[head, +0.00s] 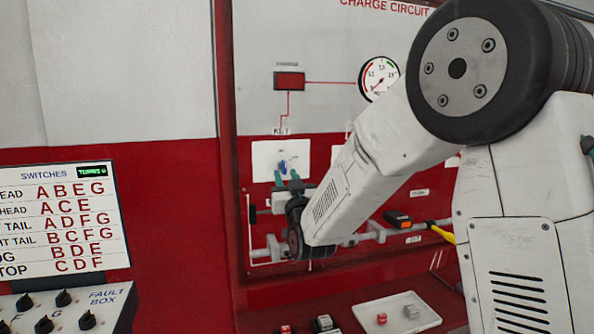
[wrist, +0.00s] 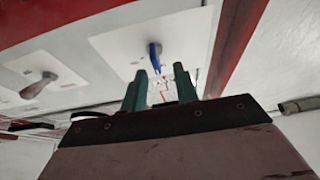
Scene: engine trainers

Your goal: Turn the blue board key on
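The blue board key (head: 283,167) sits on a white plate (head: 268,160) under the word KEY on the charge circuit board. In the wrist view the blue key (wrist: 155,57) stands out from its white plate (wrist: 118,45), just beyond my fingertips. My gripper (head: 287,178) is just below the key in the head view. In the wrist view the green fingers of my gripper (wrist: 168,78) are apart, with a gap between them. The key's lower end lines up near that gap; I cannot tell whether a finger touches it. Nothing is held.
A grey lever switch (wrist: 38,86) is on a neighbouring plate. A gauge (head: 379,77) is on the upper board. Below are an orange-and-black tool (head: 398,219), a white tray (head: 394,322) with small blocks, and a fault box (head: 106,300) with knobs at lower left.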

